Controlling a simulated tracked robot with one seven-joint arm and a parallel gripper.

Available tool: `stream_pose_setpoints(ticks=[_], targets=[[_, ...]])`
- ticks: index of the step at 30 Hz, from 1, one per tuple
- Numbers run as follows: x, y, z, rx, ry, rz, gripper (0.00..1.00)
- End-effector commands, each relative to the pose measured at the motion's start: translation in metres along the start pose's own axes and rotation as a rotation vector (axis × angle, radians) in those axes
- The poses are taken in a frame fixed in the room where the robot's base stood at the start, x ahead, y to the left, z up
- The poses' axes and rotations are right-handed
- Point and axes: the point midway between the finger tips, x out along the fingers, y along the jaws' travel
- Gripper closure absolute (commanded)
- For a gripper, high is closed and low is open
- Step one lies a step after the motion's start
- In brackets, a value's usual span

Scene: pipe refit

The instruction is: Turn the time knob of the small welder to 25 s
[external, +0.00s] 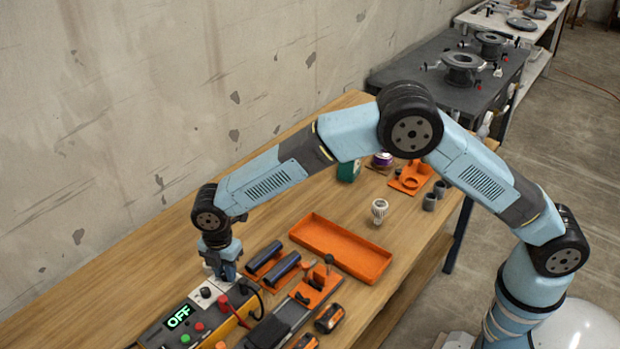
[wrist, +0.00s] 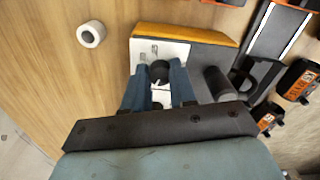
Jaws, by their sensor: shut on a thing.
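The small welder (external: 180,338) is a grey box with yellow edges at the lower left of the external view. Its green display (external: 178,316) reads OFF. In the wrist view its white panel (wrist: 172,50) lies ahead of my fingers. My gripper (external: 227,278) points down at the panel's far end. In the wrist view my gripper (wrist: 160,76) has its two blue fingers on either side of a dark round knob (wrist: 159,70) and is shut on it. The knob's scale and setting are too small to read. Another black knob (external: 205,292) shows on the panel, clear of the fingers.
A black cylindrical part (wrist: 219,83) stands right of the fingers. Two dark cylinders (external: 284,267) lie on an orange holder beside the welder. An orange tray (external: 340,247) and a white fitting (external: 379,210) are farther right. Bare wood (external: 100,318) lies left of the welder.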

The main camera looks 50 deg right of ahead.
Motion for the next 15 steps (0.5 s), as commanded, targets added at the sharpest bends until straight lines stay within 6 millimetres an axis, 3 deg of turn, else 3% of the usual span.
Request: stream_pose_setpoints(ticks=[15], targets=[[-0.0014,0.001,-0.0009,0.491,0.003,0.005,1.0]])
